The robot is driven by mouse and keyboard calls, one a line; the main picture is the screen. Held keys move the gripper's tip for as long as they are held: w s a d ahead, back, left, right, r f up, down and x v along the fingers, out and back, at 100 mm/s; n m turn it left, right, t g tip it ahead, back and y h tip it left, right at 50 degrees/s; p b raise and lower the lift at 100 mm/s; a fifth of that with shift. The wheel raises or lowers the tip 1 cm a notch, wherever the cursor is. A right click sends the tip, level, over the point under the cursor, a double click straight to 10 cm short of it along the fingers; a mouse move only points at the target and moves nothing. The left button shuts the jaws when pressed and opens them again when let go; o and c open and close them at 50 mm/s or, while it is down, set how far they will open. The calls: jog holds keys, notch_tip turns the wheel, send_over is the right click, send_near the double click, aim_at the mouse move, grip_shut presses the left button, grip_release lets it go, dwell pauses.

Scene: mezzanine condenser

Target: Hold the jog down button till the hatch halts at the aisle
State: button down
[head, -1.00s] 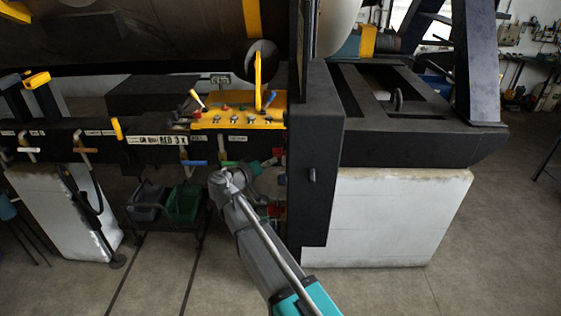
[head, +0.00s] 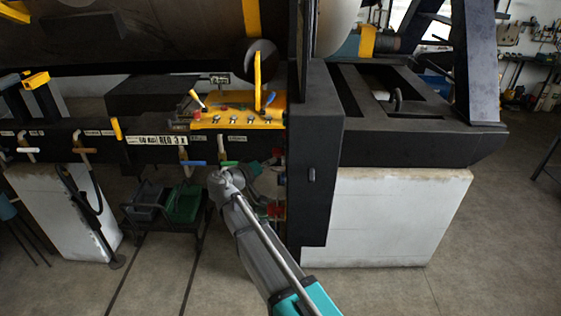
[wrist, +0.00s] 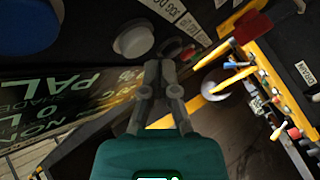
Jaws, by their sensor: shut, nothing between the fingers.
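In the wrist view my gripper (wrist: 160,68) is shut and empty, its fingertips together close to a dark panel. A pale round button (wrist: 133,40) sits just left of the fingertips. A white label (wrist: 165,9) above reads "JOG DO", cut off by the frame. I cannot tell whether the fingertips touch a button. In the head view my arm reaches to the front of the dark machine beside the black column (head: 312,170); the fingertips are hidden there. I cannot identify the hatch.
A yellow control panel (head: 240,122) with levers and knobs lies above my arm; it also shows at right in the wrist view (wrist: 265,75). A lettered dark sign (wrist: 60,110) is at left. Green and grey bins (head: 184,204) stand below.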

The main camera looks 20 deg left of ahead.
jog(key=shift+w+d, duration=0.2)
jog(key=shift+d, duration=0.65)
dwell(2.9)
jog(key=shift+a, duration=0.1)
dwell(1.1)
jog(key=shift+s+a, duration=0.2)
jog(key=shift+a, duration=0.55)
jog(key=shift+a, duration=0.15)
jog(key=a, duration=0.2)
jog(key=s+a, duration=0.1)
jog(key=a, duration=0.1)
jog(key=shift+a, duration=0.25)
jog(key=shift+s, duration=0.1)
dwell(0.5)
